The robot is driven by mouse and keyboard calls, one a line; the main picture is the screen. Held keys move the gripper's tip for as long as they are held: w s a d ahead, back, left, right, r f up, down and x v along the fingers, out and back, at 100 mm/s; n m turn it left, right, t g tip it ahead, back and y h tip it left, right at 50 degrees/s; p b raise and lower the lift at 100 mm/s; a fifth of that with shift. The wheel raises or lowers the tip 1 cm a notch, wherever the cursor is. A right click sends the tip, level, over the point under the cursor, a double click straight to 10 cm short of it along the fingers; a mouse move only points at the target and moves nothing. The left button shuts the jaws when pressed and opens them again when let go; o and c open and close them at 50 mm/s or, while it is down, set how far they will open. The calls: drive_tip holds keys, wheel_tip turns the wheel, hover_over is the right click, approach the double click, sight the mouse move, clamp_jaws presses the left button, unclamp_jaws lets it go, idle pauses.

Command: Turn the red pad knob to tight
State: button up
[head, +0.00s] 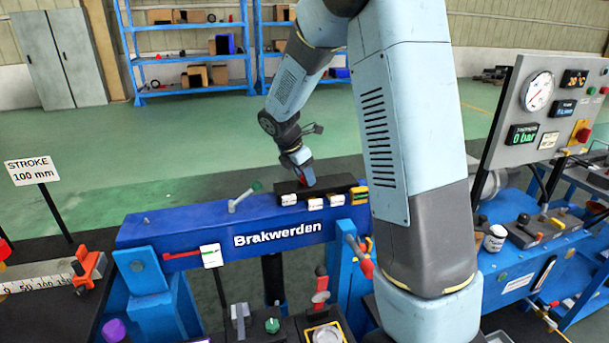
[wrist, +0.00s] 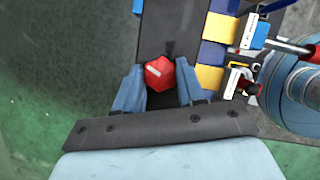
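The red pad knob (wrist: 159,74) is a small faceted knob with a short white mark on its top, set on a dark block (wrist: 168,30). In the wrist view, my gripper (wrist: 160,72) has one finger on each side of the knob, and both appear to touch it. The head view shows my gripper (head: 305,182) low over the dark block (head: 345,184) on the blue "Brakwerden" beam (head: 215,222). There the knob is mostly hidden by the gripper. Any tight marking cannot be read.
A gauge panel (head: 553,105) reading 0 bar is at right. Green floor (head: 190,130) behind the beam is clear.

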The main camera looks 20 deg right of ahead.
drive_tip(key=c, duration=0.6)
drive_tip(key=shift+o, duration=0.2)
